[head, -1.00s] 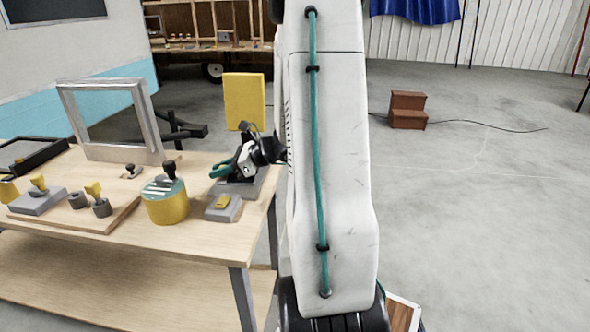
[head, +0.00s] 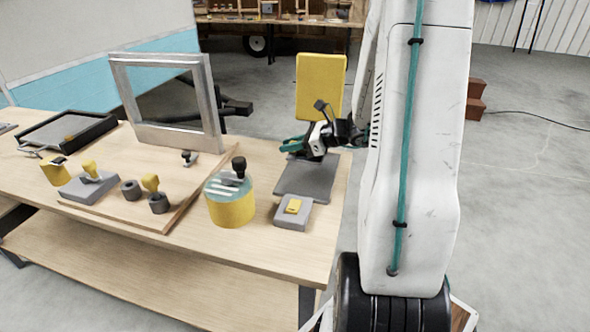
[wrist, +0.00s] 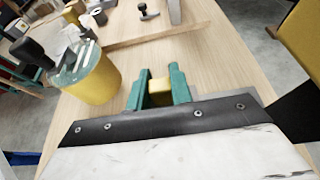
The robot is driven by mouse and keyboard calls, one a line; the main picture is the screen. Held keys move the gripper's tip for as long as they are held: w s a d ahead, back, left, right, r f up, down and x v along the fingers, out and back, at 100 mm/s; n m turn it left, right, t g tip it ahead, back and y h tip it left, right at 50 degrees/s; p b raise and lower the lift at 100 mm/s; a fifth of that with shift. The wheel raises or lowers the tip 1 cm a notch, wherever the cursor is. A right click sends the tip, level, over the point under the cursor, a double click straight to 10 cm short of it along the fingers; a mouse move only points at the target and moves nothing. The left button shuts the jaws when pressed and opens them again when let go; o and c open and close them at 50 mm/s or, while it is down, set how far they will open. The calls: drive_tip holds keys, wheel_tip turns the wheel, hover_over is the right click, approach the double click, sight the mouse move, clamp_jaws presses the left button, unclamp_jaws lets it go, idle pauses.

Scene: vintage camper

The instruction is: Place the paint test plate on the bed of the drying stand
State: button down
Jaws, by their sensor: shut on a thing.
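My gripper (head: 292,146) reaches left over the right end of the workbench. In the wrist view, its teal fingers (wrist: 162,88) are shut on a yellow block (wrist: 160,93), which looks like the grip of the paint test plate. The rest of that piece is hidden by the fingers and gripper body. Below my gripper a flat dark grey bed (head: 308,180) lies on the bench. An upright yellow panel (head: 320,85) rises behind it, and both look like parts of the drying stand. The panel also shows in the wrist view (wrist: 303,32). I cannot tell whether the held piece touches the bed.
A yellow tin (head: 232,208) with a striped teal top and black knob stands left of the bed. A small grey block (head: 293,210) with a yellow tab sits in front of it. A metal frame (head: 170,100) and several knobbed pieces occupy the wooden board (head: 150,215).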

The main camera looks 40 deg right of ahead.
sight(293, 175)
drive_tip(key=f, duration=0.8)
drive_tip(key=shift+d, duration=0.2)
drive_tip(key=shift+f, duration=0.1)
drive_tip(key=c, duration=1.3)
unclamp_jaws()
drive_tip(key=shift+o, duration=0.2)
